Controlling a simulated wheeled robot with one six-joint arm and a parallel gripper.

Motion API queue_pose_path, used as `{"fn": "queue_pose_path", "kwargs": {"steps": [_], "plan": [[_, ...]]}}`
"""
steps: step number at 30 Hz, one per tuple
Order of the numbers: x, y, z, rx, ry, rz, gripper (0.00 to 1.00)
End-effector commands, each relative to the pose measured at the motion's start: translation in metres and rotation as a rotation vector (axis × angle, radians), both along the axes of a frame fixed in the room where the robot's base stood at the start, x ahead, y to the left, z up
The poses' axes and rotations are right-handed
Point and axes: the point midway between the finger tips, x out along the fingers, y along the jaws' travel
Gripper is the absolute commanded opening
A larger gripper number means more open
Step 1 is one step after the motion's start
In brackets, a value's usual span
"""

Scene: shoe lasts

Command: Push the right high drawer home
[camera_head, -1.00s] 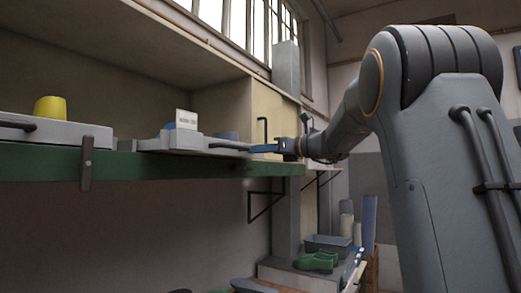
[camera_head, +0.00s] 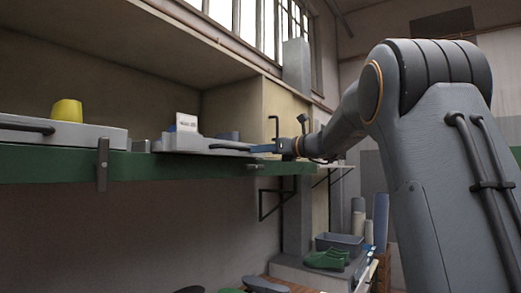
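A light grey drawer-like unit (camera_head: 190,144), which I take for the right high drawer, sits on the green-edged shelf (camera_head: 205,167). A dark bar handle (camera_head: 230,147) is on its right part. A white card (camera_head: 187,122) stands on it with a blue item behind. My gripper (camera_head: 262,149) reaches in from the right with blue-toned fingers level with the unit, at or very near the handle's right end. The picture is too small to show contact or the finger gap. How far the drawer stands out is unclear.
Another grey drawer (camera_head: 75,133) with a dark handle is at the left, with a yellow cup (camera_head: 66,110) above it. A dark upright bracket (camera_head: 102,165) hangs at the shelf edge. Below right are a grey bin (camera_head: 340,243) and green shoe-like shapes (camera_head: 326,260).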

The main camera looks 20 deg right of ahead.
Motion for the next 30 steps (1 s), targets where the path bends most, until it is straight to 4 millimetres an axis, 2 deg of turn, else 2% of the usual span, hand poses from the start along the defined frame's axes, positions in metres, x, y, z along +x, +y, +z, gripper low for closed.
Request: {"fn": "queue_pose_path", "kwargs": {"steps": [9,14,19,30], "plan": [[0.021,0.017,0.0,0.0,0.0,0.001,0.0],[0.025,0.02,0.0,0.0,0.0,0.0,0.0],[0.017,0.013,0.0,-0.001,-0.001,-0.002,0.0],[-0.015,-0.012,0.0,-0.001,-0.001,-0.002,0.0]]}}
